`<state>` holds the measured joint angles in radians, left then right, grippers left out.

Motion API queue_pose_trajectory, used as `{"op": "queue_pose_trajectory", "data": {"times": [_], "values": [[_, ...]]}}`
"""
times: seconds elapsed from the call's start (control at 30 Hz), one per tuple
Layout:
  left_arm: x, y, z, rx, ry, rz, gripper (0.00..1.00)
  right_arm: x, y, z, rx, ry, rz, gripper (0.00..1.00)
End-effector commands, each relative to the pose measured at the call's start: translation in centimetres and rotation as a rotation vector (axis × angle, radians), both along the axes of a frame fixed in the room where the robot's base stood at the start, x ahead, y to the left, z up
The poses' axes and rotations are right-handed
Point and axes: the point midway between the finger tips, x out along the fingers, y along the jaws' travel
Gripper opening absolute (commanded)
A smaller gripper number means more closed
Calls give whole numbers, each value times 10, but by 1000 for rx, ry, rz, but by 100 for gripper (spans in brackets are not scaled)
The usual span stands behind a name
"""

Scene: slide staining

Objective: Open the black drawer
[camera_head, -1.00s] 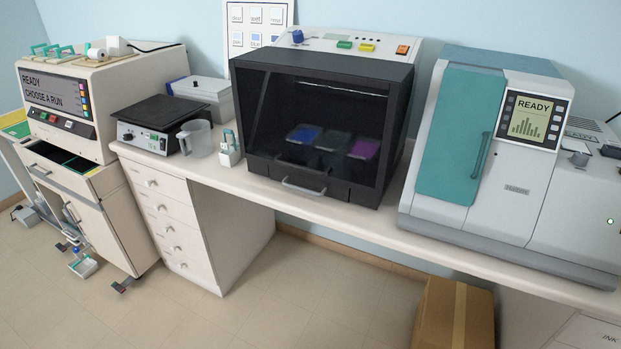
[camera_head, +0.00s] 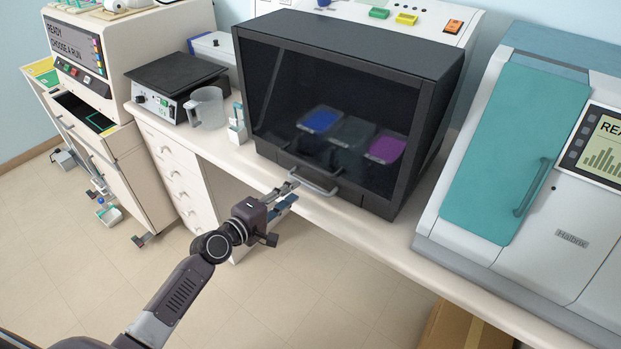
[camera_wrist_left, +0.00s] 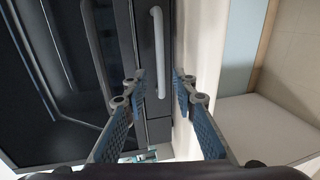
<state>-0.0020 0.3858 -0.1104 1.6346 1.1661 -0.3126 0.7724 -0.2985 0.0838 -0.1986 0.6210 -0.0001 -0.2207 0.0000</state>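The black drawer (camera_head: 349,192) is the low front of the dark glass-fronted cabinet on the counter. It looks shut. Its pale bar handle (camera_head: 314,183) sticks out in front, and it also shows upright in the left wrist view (camera_wrist_left: 156,45). My left gripper (camera_head: 289,185) is just left of the handle in the head view. In the left wrist view its two blue-padded fingers (camera_wrist_left: 160,80) are spread apart, with the handle's near end in line with the gap. I see no clear contact. My right gripper is out of view.
The dark cabinet (camera_head: 350,50) holds blue, dark and purple trays behind glass. A clear jug (camera_head: 207,107) and a small white holder (camera_head: 237,130) stand to its left. A teal-doored machine (camera_head: 500,150) stands to its right.

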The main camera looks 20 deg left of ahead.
Motion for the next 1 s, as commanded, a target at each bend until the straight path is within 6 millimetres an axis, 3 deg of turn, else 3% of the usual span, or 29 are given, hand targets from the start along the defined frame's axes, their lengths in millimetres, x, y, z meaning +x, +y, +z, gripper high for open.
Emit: {"op": "queue_pose_trajectory", "data": {"times": [0.2,0.4,0.83,1.0], "values": [[31,-11,-6,0,-2,1,26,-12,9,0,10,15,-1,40],[53,-19,-12,2,-2,1,26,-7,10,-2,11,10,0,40],[62,-23,-14,3,0,0,26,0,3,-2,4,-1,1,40],[61,-23,-15,3,0,0,9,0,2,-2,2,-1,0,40]]}}
